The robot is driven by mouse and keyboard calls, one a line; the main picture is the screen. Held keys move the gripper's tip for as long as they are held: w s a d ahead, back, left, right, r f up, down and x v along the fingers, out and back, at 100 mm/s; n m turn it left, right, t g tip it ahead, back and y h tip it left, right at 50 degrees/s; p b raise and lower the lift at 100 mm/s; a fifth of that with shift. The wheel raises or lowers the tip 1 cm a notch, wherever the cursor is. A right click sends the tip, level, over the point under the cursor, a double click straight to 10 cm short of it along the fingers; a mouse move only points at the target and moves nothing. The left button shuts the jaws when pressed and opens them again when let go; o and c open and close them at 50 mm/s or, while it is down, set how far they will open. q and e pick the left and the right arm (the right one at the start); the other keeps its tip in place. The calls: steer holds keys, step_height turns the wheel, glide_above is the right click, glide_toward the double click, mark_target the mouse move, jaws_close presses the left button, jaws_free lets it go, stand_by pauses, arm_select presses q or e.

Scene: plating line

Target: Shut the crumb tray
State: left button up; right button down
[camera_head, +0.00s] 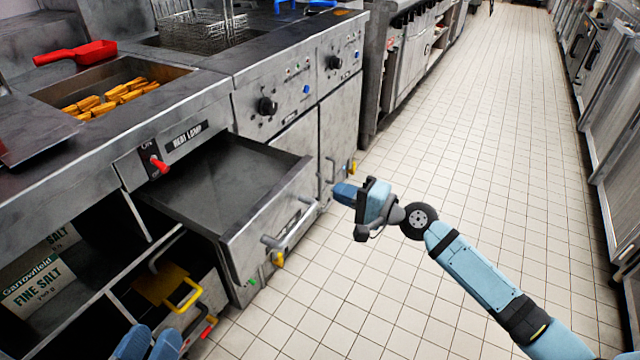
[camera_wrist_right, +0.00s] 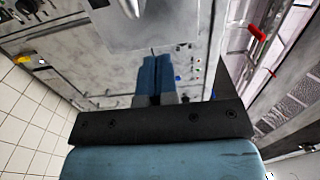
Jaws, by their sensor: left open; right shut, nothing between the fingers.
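The crumb tray (camera_head: 230,185) is a wide, shallow grey metal drawer, pulled well out of the counter under the heat lamp switch. Its front panel (camera_head: 265,232) carries a bar handle and a label too small to read. My right gripper (camera_head: 340,193) is shut and empty, to the right of the tray's front and apart from it in the head view. Its closed blue fingers also show in the right wrist view (camera_wrist_right: 155,72), pointing towards grey metal fronts. My left gripper (camera_head: 149,342) is open at the bottom left edge, near the lower shelf and apart from the tray.
Fries lie in a sunken pan (camera_head: 75,85) on the counter, with a red scoop (camera_head: 85,52) beside it. A red switch (camera_head: 160,165) sits above the tray. Below are salt boxes (camera_head: 38,285) and a yellow-handled item (camera_head: 170,290). The tiled floor (camera_head: 480,170) on the right is clear.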

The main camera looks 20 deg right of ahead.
mark_target(310, 181)
steer(key=x, duration=0.5)
steer(key=shift+w+a+b, duration=0.2)
steer(key=shift+w+b, duration=0.05)
steer(key=shift+b, duration=0.1)
arm_select(q)
steer(key=shift+f+g, duration=0.3)
steer(key=shift+f, duration=0.3)
